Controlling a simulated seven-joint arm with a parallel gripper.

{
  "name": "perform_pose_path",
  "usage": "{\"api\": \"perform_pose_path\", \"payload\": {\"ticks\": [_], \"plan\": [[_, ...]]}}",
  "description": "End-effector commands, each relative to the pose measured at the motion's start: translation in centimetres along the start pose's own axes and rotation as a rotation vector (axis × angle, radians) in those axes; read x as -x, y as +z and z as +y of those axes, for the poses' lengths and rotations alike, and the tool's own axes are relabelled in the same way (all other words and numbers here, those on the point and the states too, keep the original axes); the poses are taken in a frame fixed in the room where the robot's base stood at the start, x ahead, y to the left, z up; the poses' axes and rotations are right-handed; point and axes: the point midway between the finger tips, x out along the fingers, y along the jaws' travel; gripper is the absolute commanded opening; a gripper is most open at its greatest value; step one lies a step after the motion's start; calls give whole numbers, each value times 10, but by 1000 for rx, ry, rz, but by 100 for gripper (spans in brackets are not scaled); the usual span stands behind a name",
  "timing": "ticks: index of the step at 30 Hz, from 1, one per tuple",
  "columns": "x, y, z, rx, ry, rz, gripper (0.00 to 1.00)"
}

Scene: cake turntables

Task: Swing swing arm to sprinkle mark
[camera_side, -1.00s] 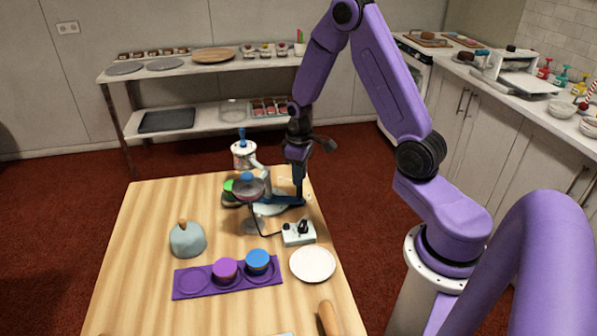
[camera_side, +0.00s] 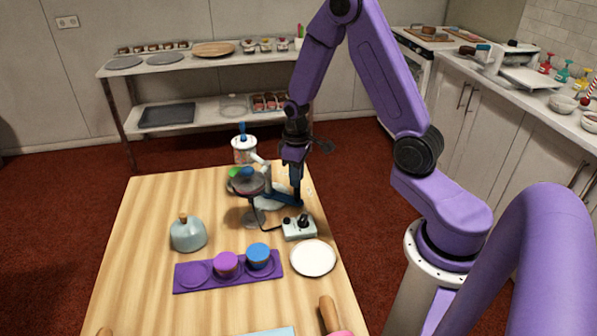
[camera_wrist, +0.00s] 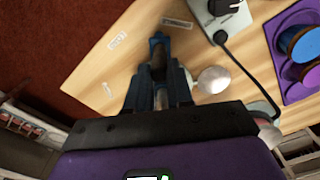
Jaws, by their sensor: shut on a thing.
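The blue swing arm (camera_side: 283,197) reaches right from beside the turntable stand on the wooden table. My gripper (camera_side: 297,200) points down at its right end and is shut on it. In the wrist view, my gripper (camera_wrist: 158,62) has its fingers together around a dark part with blue at its tip. Several small white labels lie on the table there, one at the left (camera_wrist: 117,40) and one at the top (camera_wrist: 176,23). Their lettering is too small to read, so I cannot tell which is the sprinkle mark.
A control box (camera_side: 299,227) with a black knob and cable stands close in front of my gripper. A white plate (camera_side: 313,258), a purple tray (camera_side: 190,284) with cups and a grey-blue dome (camera_side: 187,235) are nearer. A white dispenser (camera_side: 243,150) stands behind the turntable.

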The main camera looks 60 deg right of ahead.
Motion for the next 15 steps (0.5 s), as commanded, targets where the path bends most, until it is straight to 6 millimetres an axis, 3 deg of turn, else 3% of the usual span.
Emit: {"api": "perform_pose_path", "payload": {"ticks": [15], "plan": [[1,-6,-7,1,4,11,2]]}}
